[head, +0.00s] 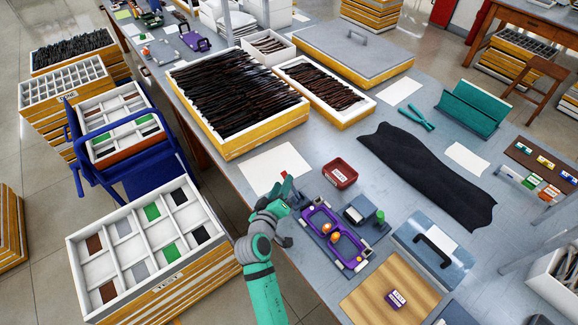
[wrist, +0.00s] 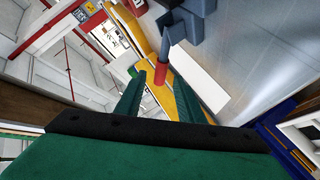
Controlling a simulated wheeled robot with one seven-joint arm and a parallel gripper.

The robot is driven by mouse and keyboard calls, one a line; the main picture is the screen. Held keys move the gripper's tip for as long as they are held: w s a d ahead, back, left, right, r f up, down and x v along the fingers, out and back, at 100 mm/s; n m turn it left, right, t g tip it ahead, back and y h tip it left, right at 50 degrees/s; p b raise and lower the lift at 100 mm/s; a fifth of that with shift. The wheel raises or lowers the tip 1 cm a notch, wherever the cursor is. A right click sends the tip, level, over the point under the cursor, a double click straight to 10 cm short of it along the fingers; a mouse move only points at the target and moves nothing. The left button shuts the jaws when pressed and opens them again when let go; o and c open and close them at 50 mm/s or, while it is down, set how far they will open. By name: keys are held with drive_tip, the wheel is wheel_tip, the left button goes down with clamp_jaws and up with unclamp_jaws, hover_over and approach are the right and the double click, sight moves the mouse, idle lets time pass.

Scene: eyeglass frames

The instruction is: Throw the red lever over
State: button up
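The red lever grip (wrist: 161,73) sits on a blue-grey shaft (wrist: 168,33) in the wrist view. Its tip shows between my gripper's two green fingers (wrist: 159,88), with visible gaps on both sides. My gripper is open; whether the grip lies fully between the fingertips or just beyond them I cannot tell. In the head view, the red grip (head: 284,175) shows small by my gripper (head: 279,187), at the left of a fixture with a purple eyeglass frame (head: 318,212) and orange parts. The lever's base is mostly hidden by my arm.
A red box (head: 340,173) stands just behind the fixture. A grey device with a green knob (head: 365,210) is on its right. A white sheet (head: 272,170) lies behind my gripper. Large trays of dark frames (head: 238,100) stand farther back. A wooden board (head: 390,290) is at front right.

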drive_tip(key=x, duration=0.8)
drive_tip(key=shift+w+f, duration=0.25)
drive_tip(key=shift+w, duration=0.1)
drive_tip(key=shift+c, duration=0.4)
clamp_jaws()
